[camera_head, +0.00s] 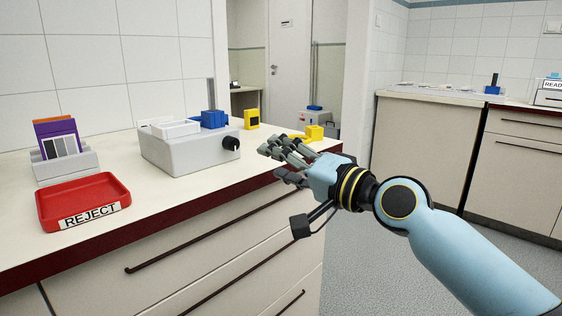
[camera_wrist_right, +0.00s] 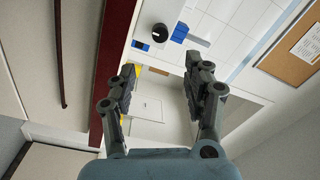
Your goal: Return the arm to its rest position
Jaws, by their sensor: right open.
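My right gripper (camera_head: 279,161) is open and empty in the head view. It hangs beside the counter's front edge, in front of the drawers, with its fingers pointing left toward the counter. My light blue right arm (camera_head: 480,255) reaches in from the lower right. The right wrist view shows both fingers (camera_wrist_right: 160,85) spread apart with nothing between them. My left gripper and arm are not in view.
A red REJECT tray (camera_head: 48,214), a grey card holder (camera_head: 65,172) and a grey device (camera_head: 185,155) with a black knob stand on the counter (camera_head: 150,210). Yellow items (camera_head: 252,119) stand behind. Another counter (camera_head: 420,97) is at right. Floor between is clear.

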